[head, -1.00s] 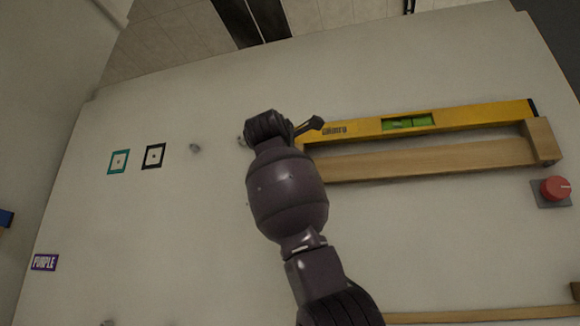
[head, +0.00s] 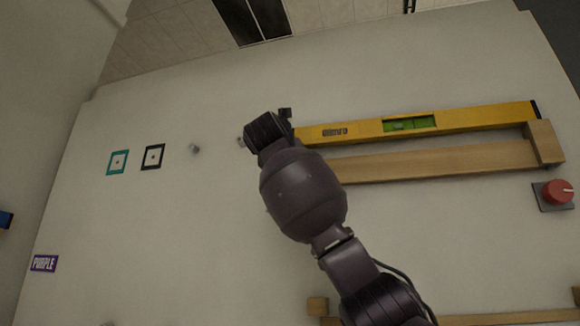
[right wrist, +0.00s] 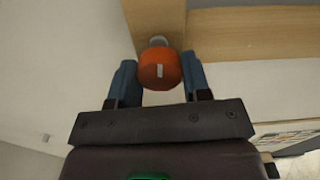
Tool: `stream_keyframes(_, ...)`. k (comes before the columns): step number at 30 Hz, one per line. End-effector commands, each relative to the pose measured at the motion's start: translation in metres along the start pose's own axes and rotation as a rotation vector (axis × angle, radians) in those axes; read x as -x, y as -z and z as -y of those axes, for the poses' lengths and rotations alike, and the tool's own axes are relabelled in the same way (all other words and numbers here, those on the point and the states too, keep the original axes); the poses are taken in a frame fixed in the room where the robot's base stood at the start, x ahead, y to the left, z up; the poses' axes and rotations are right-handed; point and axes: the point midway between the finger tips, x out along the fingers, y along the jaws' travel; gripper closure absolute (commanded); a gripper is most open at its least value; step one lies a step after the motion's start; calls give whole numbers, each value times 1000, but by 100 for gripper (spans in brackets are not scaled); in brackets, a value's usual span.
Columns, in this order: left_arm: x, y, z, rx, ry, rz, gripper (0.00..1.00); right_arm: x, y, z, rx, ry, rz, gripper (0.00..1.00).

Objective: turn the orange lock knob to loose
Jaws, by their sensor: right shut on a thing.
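The orange lock knob (right wrist: 159,69) shows in the right wrist view, with a short pale mark on its face that stands nearly upright in the picture. A grey stem behind it meets a wooden piece. My right gripper (right wrist: 159,78) has its two blue fingers on either side of the knob, shut on it. In the head view my right arm covers the place where the gripper works, and I cannot make out the orange knob there. My left gripper is not in view.
A red knob (head: 557,192) sits on a grey plate at the right. Teal (head: 117,162) and black (head: 153,157) square markers and a purple label (head: 44,263) are at left.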

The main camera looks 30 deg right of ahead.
Motion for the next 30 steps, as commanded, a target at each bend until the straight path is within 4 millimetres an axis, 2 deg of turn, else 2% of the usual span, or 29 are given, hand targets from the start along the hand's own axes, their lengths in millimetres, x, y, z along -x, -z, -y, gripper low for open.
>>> stream_keyframes(9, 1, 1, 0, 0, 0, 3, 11, -1, 2, -1, 112, 1, -6, 80)
stream_keyframes(24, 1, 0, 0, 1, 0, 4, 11, -1, 3, -2, 130, 0, -6, 80)
stream_keyframes(25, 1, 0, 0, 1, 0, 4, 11, -1, 3, -2, 130, 0, -6, 55)
stream_keyframes(30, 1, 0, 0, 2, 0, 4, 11, 0, 2, -1, 128, 0, -4, 31)
